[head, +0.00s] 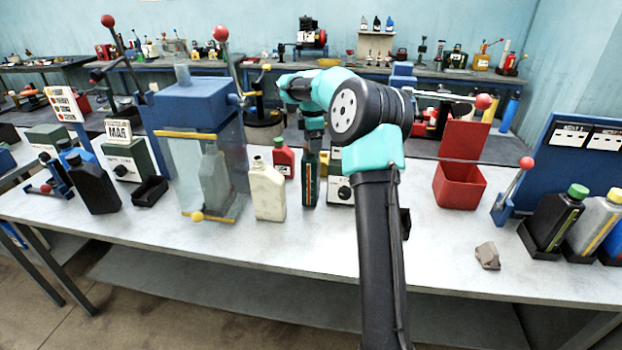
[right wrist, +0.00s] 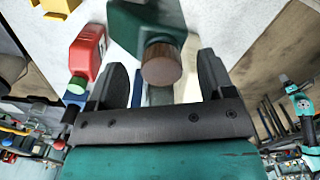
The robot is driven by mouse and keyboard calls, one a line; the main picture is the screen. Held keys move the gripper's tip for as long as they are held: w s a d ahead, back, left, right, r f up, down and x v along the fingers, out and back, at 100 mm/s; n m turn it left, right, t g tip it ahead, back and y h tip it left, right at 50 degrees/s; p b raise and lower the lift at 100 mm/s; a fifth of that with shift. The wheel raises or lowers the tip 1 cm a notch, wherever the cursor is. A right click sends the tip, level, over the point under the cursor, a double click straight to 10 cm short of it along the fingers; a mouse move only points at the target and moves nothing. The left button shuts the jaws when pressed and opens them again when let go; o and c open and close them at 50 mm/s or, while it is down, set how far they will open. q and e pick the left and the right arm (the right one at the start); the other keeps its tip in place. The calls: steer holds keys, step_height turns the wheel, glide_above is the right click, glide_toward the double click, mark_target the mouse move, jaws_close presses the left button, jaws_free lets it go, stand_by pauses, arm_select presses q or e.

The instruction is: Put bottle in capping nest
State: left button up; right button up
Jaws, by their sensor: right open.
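A dark green bottle (head: 310,188) stands upright on the bench near the middle. In the right wrist view the same bottle (right wrist: 143,20) shows a round brown cap. My right gripper (head: 312,143) is just above it. In the right wrist view its two black fingers (right wrist: 168,85) stand apart, one on each side of the cap, with gaps between. A blue press (head: 195,103) with a clear guard stands left of the bottle, and a grey bottle (head: 214,178) shows behind the guard. I cannot tell which fixture is the capping nest. My left gripper is not in view.
A cream jug (head: 268,192) stands close to the left of the green bottle, and a red bottle (head: 283,160) behind. A black bottle (head: 94,188) is at far left. A red bin (head: 459,187) and a grey lump (head: 488,256) are at right. The bench front is mostly clear.

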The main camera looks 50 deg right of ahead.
steer(key=shift+f, duration=1.35)
steer(key=shift+c, duration=0.3)
jaws_close()
steer(key=shift+r, duration=0.1)
